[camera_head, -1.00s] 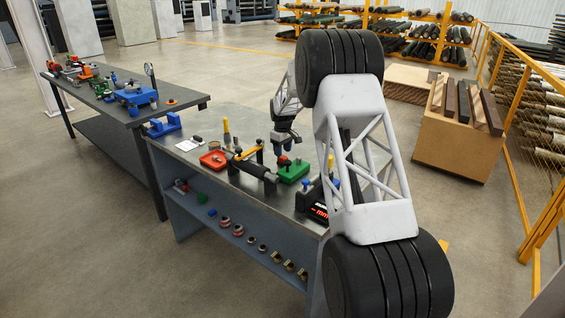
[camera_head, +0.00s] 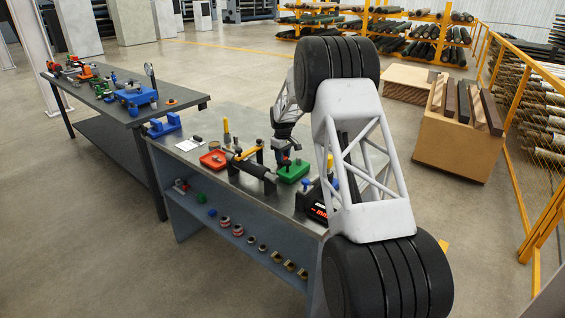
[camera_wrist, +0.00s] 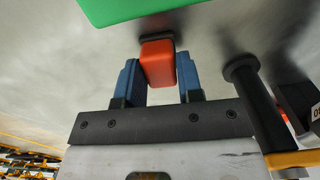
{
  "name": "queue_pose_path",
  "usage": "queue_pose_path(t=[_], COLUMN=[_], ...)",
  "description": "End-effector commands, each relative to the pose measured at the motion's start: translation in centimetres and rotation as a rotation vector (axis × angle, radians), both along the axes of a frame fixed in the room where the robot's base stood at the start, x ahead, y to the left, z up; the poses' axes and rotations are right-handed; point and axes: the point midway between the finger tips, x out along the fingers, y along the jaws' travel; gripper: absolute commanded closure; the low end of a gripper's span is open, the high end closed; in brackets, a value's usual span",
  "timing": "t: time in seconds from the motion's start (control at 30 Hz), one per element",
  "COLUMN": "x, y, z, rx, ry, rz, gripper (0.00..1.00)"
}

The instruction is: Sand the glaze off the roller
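My gripper (camera_wrist: 158,80) has two blue fingers, one on each side of an orange-red block (camera_wrist: 158,62) with a dark pad at its far end. The block is beside a green block (camera_wrist: 140,8), which shows on the bench in the head view (camera_head: 294,171). In the head view my gripper (camera_head: 284,165) is low beside the green block. The dark roller (camera_head: 256,171) lies left of my gripper, with a yellow bar (camera_head: 248,152) by it. A dark cylinder (camera_wrist: 256,108) shows right of my gripper in the wrist view.
A red tray (camera_head: 212,159) and a white card (camera_head: 188,145) lie left on the grey bench (camera_head: 205,125). A black device with a red readout (camera_head: 318,212) stands right, partly behind my arm. Several rings lie on the lower shelf (camera_head: 205,228). A second bench (camera_head: 185,100) stands left.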

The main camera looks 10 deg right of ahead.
Motion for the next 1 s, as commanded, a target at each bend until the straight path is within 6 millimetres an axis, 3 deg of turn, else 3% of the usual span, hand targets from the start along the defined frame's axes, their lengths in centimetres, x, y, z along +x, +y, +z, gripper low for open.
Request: queue_pose_path(t=[0.1, 0.37, 1.0], x=[0.0, 0.0, 0.0], y=[0.0, 0.0, 0.0], z=[0.0, 0.6, 4.2], rx=[0.0, 0.0, 0.0], ry=[0.0, -0.001, -0.001], rz=[0.0, 0.0, 0.0], gripper=[0.89, 0.9, 0.9])
